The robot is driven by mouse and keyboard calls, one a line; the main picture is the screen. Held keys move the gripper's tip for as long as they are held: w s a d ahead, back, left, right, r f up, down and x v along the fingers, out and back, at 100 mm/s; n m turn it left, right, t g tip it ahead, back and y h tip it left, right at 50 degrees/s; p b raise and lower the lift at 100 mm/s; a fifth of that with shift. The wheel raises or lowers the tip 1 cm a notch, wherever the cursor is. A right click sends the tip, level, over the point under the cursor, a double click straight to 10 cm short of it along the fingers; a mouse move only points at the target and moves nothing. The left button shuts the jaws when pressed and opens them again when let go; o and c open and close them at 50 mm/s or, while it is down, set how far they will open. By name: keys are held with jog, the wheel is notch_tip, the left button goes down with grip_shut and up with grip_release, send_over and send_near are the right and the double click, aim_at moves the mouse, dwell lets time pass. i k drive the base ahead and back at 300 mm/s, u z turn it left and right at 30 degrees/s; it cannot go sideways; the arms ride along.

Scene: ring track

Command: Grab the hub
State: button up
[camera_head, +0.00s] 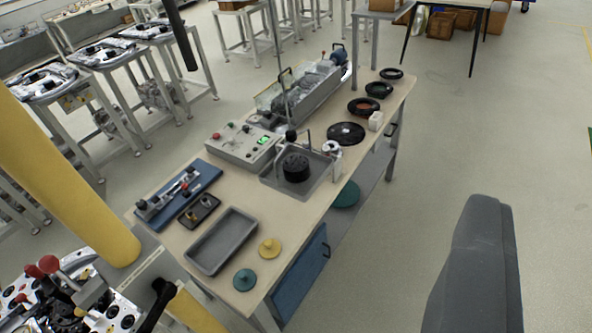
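A long beige workbench (210,207) runs diagonally through the middle of the view. A black round ribbed part (296,168) sits in a square grey tray (271,180) with an upright rod near the middle of the bench. A yellow disc with a raised centre (269,248) and a teal disc with a raised centre (244,279) lie near the front end. I cannot tell for certain which round part is the hub. No gripper fingertips show, and nothing is seen touching these parts.
An empty grey tray (221,242), a blue fixture plate (179,195) and a control box (242,145) crowd the bench. Dark rings (363,107) lie toward its far end. A large dark grey shape (475,265) blocks the lower right. Open floor (440,130) lies right of the bench.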

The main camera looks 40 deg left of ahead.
aim_at(296, 168)
jog(key=u, duration=0.1)
jog(key=i, duration=1)
jog(key=z, duration=0.1)
